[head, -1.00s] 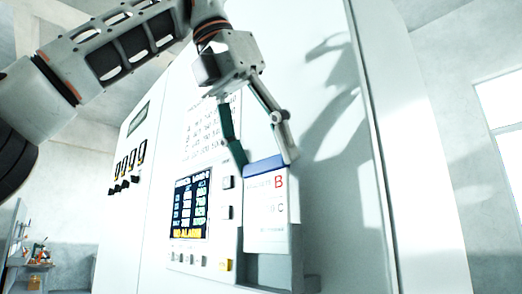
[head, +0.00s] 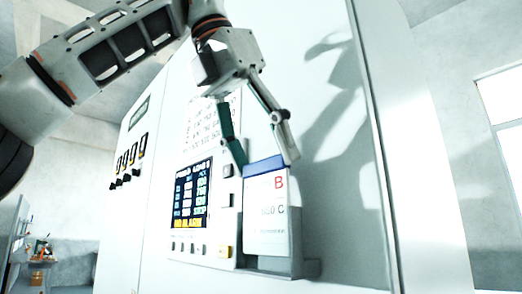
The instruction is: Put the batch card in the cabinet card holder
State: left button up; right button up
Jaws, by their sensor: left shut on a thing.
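The batch card (head: 265,215) is white with a blue top band, a red B and grey print. It hangs upright below my left gripper (head: 267,165), which is shut on its blue top edge. The cabinet card holder (head: 282,265) is a grey pocket on the cabinet front, right of the display. The card's lower end is at the holder, between its side walls as seen from here. I cannot tell how deep the card sits, or whether it touches the bottom. My right gripper is not in view.
The white cabinet (head: 335,215) fills the middle. Its display (head: 189,196) and buttons (head: 228,200) lie close left of the card. A printed sheet (head: 213,122) is above the display, and knobs (head: 125,178) are farther left. The panel right of the holder is clear.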

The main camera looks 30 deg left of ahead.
pick_arm(q)
jog(key=shift+f+b, duration=0.55)
jog(key=shift+f, duration=0.35)
jog(key=o, duration=1.3)
jog(key=shift+c, duration=0.2)
